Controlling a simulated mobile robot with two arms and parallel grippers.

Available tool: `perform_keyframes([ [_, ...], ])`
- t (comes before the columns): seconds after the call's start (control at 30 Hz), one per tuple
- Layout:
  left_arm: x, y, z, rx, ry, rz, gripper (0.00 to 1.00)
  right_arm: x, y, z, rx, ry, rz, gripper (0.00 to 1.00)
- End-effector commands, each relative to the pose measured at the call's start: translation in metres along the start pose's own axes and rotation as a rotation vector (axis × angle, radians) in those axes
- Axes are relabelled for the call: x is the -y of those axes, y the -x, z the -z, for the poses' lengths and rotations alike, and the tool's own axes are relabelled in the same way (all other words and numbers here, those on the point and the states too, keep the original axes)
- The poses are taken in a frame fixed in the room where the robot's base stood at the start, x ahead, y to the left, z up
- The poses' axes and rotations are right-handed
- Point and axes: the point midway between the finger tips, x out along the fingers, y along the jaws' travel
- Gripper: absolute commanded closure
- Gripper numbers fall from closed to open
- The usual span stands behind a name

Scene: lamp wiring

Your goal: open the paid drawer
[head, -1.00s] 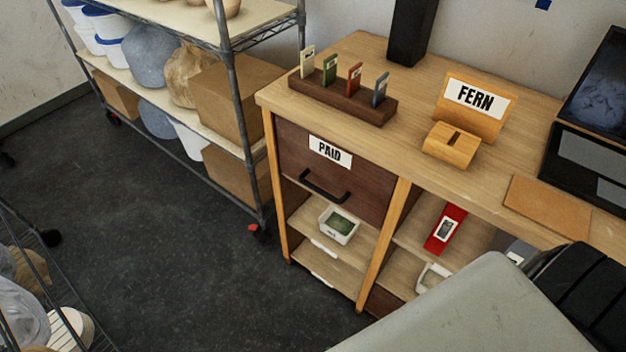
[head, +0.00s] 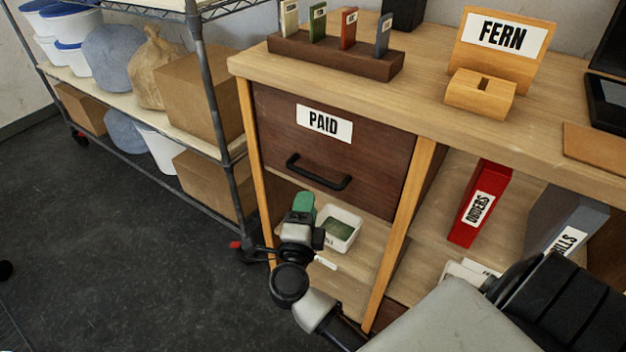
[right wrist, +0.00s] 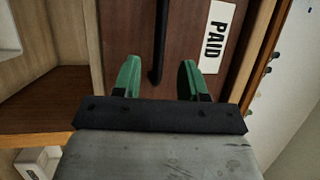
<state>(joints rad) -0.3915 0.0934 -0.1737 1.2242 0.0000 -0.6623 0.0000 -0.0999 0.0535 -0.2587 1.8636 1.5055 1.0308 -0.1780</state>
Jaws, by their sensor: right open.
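The paid drawer (head: 362,142) is a dark brown front in the wooden desk, with a white PAID label (head: 324,123) and a black bar handle (head: 318,172). It looks shut. My right gripper (head: 303,204) shows with green fingertips just below and left of the handle in the head view. In the right wrist view its fingers (right wrist: 159,80) are open and apart, and the black handle (right wrist: 160,45) runs lengthwise in the space between them. I cannot tell whether the fingers reach the handle's depth. My left gripper is not in view.
Below the drawer an open shelf holds a white bin (head: 339,228). A red binder (head: 479,203) stands in the bay to the right. A wire shelf rack (head: 215,100) stands close on the left. The desk top holds a card holder (head: 335,58) and the FERN stand (head: 497,45).

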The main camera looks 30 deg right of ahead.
Motion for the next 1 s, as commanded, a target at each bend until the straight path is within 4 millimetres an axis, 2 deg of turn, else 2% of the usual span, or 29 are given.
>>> perform_keyframes([
  [0.2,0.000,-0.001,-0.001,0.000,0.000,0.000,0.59,0.001,-0.044,0.000,0.000,0.003,0.005,0.58],
  [0.4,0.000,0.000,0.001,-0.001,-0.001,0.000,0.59,0.000,-0.073,0.000,0.000,0.004,0.004,0.58],
  [0.6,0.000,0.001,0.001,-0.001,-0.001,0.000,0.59,0.000,-0.083,0.000,0.001,0.003,0.002,0.58],
  [0.83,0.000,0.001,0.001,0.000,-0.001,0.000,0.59,0.000,-0.084,0.000,0.001,0.003,0.002,0.58],
  [1.0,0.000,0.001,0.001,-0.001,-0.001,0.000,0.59,0.000,-0.083,0.000,0.001,0.003,0.002,0.82],
])
